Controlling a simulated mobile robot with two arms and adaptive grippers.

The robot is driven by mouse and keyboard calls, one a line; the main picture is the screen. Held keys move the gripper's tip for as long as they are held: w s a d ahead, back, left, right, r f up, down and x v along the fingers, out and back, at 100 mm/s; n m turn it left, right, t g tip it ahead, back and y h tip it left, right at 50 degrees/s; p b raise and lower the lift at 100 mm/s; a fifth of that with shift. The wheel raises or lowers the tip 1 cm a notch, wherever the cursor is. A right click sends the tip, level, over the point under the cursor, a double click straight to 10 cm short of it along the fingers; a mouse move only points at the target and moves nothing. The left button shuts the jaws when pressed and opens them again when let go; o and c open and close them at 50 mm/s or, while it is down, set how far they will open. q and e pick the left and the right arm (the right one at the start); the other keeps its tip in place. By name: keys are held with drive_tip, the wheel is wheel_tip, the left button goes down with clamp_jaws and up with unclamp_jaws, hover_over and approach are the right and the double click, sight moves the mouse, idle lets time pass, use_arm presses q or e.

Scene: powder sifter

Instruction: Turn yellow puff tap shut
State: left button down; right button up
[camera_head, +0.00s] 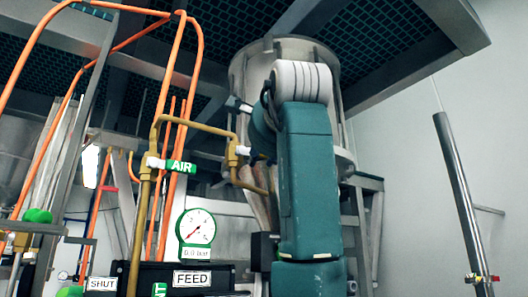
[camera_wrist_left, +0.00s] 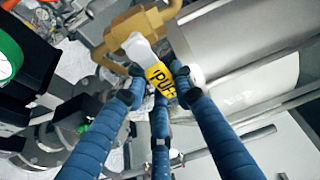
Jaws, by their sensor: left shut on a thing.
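The yellow puff tap handle (camera_wrist_left: 161,81) shows in the left wrist view, with part of the word PUFF readable. It joins a white stem (camera_wrist_left: 140,50) on a brass valve body (camera_wrist_left: 135,27). My left gripper (camera_wrist_left: 157,95) is shut on the handle, with its blue fingers around the yellow part. The handle's lower end is hidden between the fingers. In the head view a brass valve (camera_head: 233,154) with a white stem shows just left of my teal arm. The yellow handle and my left gripper are hidden behind the arm there. My right gripper is in neither view.
A green AIR tap (camera_head: 181,166) is on the brass pipe (camera_head: 137,220) to the left. A green-rimmed gauge (camera_head: 195,228) stands above the FEED label (camera_head: 193,278). A large metal vessel (camera_head: 245,75) is behind my arm. Orange pipes (camera_head: 172,75) rise at the left.

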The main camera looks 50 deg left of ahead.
use_arm(q)
drive_tip(key=shift+f+m, duration=0.3)
drive_tip(key=shift+m, duration=0.1)
drive_tip(key=shift+f+h, duration=0.1)
drive_tip(key=shift+h, duration=0.2)
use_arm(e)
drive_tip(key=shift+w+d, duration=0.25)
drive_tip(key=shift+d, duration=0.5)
use_arm(q)
drive_tip(key=c, duration=1.4)
unclamp_jaws()
drive_tip(key=shift+w, duration=0.1)
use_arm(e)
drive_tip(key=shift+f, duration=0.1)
use_arm(q)
drive_tip(key=shift+d, duration=0.1)
drive_tip(key=shift+v, duration=3.9)
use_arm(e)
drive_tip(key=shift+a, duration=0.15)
